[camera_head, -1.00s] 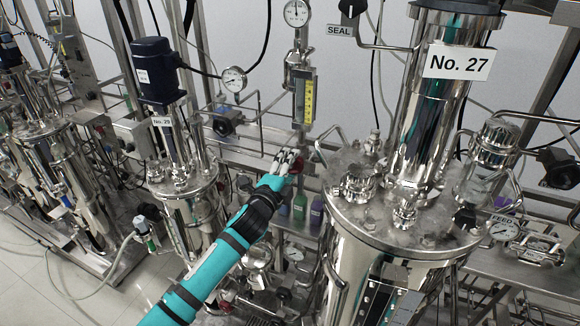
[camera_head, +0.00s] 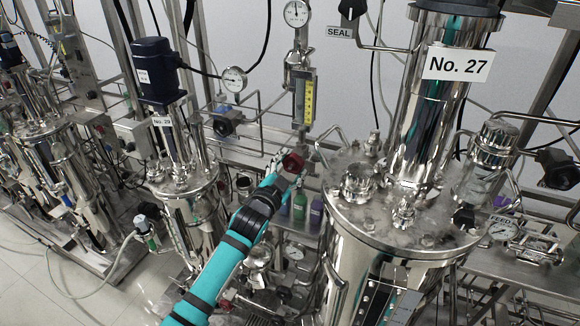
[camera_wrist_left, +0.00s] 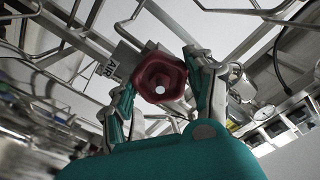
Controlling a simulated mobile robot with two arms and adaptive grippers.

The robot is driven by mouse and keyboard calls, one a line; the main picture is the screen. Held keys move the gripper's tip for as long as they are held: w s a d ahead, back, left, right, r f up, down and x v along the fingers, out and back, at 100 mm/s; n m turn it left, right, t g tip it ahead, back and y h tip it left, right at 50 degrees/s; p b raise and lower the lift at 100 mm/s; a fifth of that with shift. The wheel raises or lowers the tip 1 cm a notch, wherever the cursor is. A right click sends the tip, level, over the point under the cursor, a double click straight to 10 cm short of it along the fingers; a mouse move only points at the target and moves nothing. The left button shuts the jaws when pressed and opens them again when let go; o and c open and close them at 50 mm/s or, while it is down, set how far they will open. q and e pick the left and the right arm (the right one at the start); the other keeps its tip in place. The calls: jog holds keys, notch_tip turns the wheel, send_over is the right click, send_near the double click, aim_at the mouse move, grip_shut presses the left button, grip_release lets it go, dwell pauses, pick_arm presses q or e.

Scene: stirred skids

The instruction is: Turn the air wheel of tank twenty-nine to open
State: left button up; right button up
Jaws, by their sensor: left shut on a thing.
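The red air wheel (camera_head: 292,162) sits on the pipework behind the gap between the tanks. In the left wrist view the same red wheel (camera_wrist_left: 160,78) shows face-on, with a pale hole in its middle. A plate reading AIR (camera_wrist_left: 107,69) is beside it. Tank twenty-nine (camera_head: 190,205) is the steel vessel left of centre, with a small No. 29 plate (camera_head: 162,121). My left gripper (camera_head: 284,160) is at the wheel, its fingers on either side of the rim and shut on it. My right gripper is in neither view.
The large No. 27 tank (camera_head: 400,225) stands close on the right of my left arm. A gauge with a yellow scale (camera_head: 309,102) rises above the wheel. Pipes and a dark valve knob (camera_head: 223,126) are at the left.

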pick_arm(q)
jog(key=shift+f+n, duration=0.15)
jog(key=shift+n, duration=0.45)
jog(key=o, duration=1.2)
jog(key=shift+c, duration=0.2)
jog(key=shift+s, duration=0.1)
jog(key=v, duration=1.1)
jog(key=shift+s+a, duration=0.15)
jog(key=shift+s, duration=0.25)
